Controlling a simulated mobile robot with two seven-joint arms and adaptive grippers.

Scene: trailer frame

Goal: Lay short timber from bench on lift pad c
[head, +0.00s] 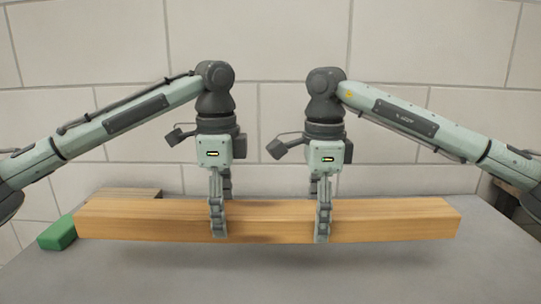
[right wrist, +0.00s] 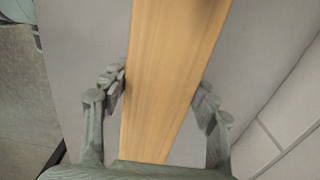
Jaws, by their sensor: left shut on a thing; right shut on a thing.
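The short timber (head: 270,222), a long light-brown beam, lies level across the middle of the head view. Its shadow falls on the grey bench (head: 270,275) below and apart from its lower edge, so it appears held a little above the top. My left gripper (head: 221,208) is shut on the timber left of its middle. My right gripper (head: 319,210) is shut on it right of the middle. Both reach down from above with a finger on the near and far sides. In the right wrist view the timber (right wrist: 172,70) runs between the right gripper's fingers (right wrist: 163,95). Lift pad c is not identifiable here.
A green block (head: 58,233) sits at the bench's left, beside the timber's left end. Another wooden piece (head: 130,192) lies behind the timber at the left, partly hidden. A pale block wall (head: 270,40) stands behind the bench. The near bench top is clear.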

